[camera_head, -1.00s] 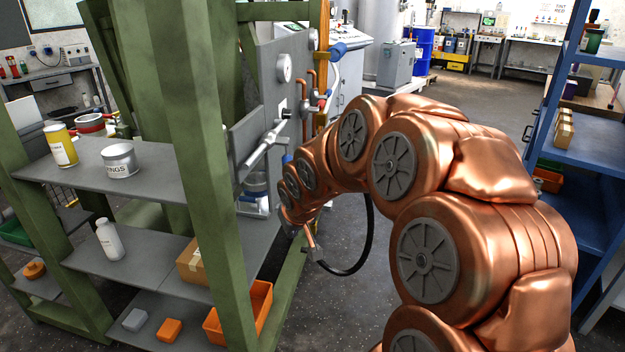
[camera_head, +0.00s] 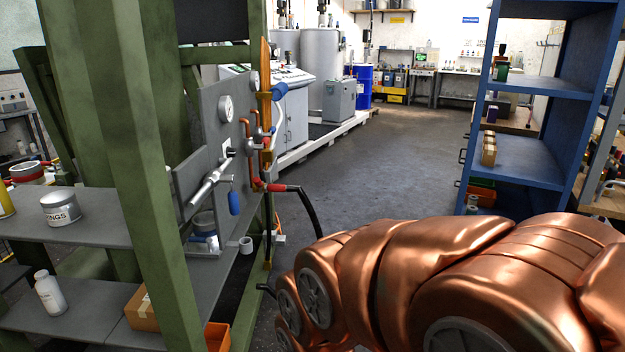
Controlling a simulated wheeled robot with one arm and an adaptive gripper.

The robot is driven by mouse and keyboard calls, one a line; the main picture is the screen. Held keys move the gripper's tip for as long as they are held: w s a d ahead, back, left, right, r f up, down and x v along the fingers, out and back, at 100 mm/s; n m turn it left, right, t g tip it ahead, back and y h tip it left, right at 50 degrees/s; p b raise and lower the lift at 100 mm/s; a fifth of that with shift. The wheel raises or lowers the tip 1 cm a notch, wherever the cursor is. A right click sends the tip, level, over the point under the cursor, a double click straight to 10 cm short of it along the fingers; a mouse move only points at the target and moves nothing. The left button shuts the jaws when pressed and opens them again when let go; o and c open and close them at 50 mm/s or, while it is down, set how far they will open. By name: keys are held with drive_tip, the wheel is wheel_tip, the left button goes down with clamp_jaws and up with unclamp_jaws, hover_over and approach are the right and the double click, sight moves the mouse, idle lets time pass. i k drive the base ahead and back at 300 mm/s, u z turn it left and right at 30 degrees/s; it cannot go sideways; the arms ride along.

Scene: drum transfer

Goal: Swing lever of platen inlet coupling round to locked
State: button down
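On the grey panel (camera_head: 208,110) at left centre, a black hose (camera_head: 308,208) ends at a red fitting with a grey collar (camera_head: 276,187), beside the copper pipes. A lever with a blue grip (camera_head: 234,203) hangs down just left of it. Another blue-gripped lever (camera_head: 279,91) points up and right higher on the pipes. I cannot tell which lever belongs to the platen inlet coupling, nor its lock state. My copper arm fills the lower right. A small dark piece, perhaps part of my gripper (camera_head: 266,289), shows at the arm's far end, below the fitting; its fingers cannot be made out.
A green frame post (camera_head: 150,180) stands left of the panel, with grey shelves (camera_head: 100,233) holding a tin (camera_head: 60,208) and a white bottle (camera_head: 49,293). A blue shelf unit (camera_head: 530,155) stands at right. The floor (camera_head: 400,160) between is clear.

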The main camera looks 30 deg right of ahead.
sight(257, 181)
drive_tip(key=z, duration=0.8)
drive_tip(key=k, duration=1.05)
drive_tip(key=z, duration=0.95)
drive_tip(key=i, duration=1)
drive_tip(key=u, duration=0.55)
drive_tip(key=i, duration=0.95)
drive_tip(key=u, duration=0.9)
